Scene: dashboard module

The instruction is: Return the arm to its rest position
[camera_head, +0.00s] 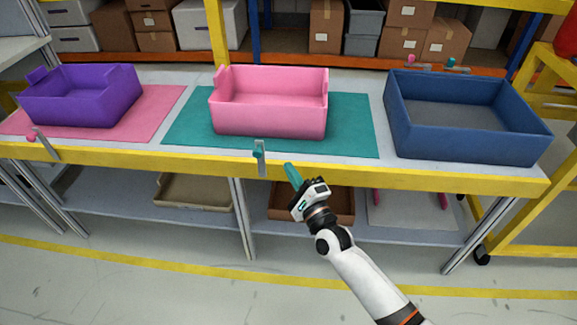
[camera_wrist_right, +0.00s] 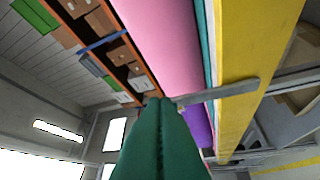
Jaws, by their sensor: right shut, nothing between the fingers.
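My right arm comes in from the lower right in the head view. Its gripper (camera_head: 292,172) has green fingers, shut and empty, in front of the table's yellow edge, just right of a grey and teal clamp (camera_head: 259,155). The right wrist view shows the shut green fingers (camera_wrist_right: 160,110) from behind, with a grey bar (camera_wrist_right: 215,92) of a clamp beyond their tips. A pink bin (camera_head: 268,118) stands on a teal mat (camera_head: 350,143) behind the gripper. My left gripper is not in view.
A purple bin (camera_head: 85,98) stands on a pink mat (camera_head: 150,115) at the left. A blue bin (camera_head: 465,135) stands at the right. The yellow table edge (camera_head: 400,178) runs along the front, with a shelf below it. The floor in front is open.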

